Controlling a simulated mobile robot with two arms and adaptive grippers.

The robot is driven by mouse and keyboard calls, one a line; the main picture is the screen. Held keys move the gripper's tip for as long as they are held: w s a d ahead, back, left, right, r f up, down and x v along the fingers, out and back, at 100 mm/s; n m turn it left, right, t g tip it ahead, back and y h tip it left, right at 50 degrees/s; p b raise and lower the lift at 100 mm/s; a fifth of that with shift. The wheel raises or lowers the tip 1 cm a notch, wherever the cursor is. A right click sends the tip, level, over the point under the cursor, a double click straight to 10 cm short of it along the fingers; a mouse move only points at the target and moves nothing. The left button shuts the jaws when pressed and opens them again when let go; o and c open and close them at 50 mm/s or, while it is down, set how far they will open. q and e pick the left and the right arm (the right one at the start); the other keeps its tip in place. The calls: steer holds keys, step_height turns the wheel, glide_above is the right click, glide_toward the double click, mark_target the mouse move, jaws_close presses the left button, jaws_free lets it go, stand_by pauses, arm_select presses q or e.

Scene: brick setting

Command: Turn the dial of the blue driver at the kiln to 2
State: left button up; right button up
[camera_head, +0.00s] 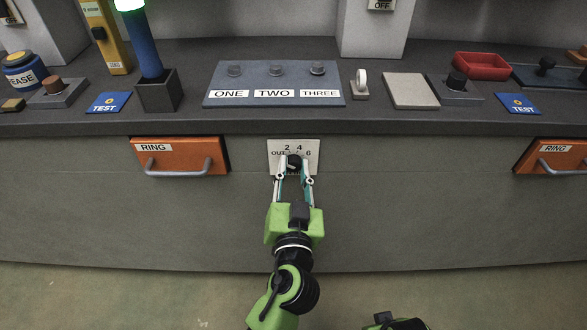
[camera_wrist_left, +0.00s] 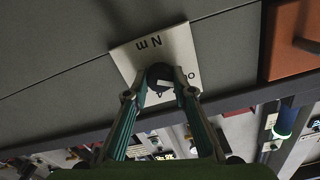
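A white dial plate (camera_head: 279,170) is on the grey front face of the counter, marked OUT, 2, 4 and 6. Its round black knob (camera_head: 294,161) sits at the plate's middle; in the wrist view the knob (camera_wrist_left: 160,75) has a pale mark near its edge. My left gripper (camera_head: 294,168) reaches up from below, with its two fingers on either side of the knob and seemingly closed on it. The fingers partly hide the plate, so the dial's setting cannot be read surely. A blue driver-like tool (camera_head: 143,45) with a glowing green top stands in a dark holder (camera_head: 159,97).
Orange drawers marked RING flank the dial, left (camera_head: 180,150) and right (camera_head: 557,157), with protruding handles. Above, the counter holds a blue ONE, TWO, THREE panel (camera_head: 275,108), blue TEST cards (camera_head: 109,102) and a red tray (camera_head: 482,65).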

arm_select(q)
steer(key=shift+c, duration=1.1)
steer(key=shift+m, duration=1.1)
steer(key=m+p, duration=0.1)
steer(key=m, duration=0.2)
steer(key=shift+m+p, duration=0.6)
steer(key=shift+m, duration=0.8)
arm_select(e)
step_height(320, 180, down, 7)
steer(key=s, duration=0.2)
steer(key=shift+s, duration=0.15)
steer(key=shift+d, duration=0.1)
arm_select(q)
steer(key=o, duration=1.1)
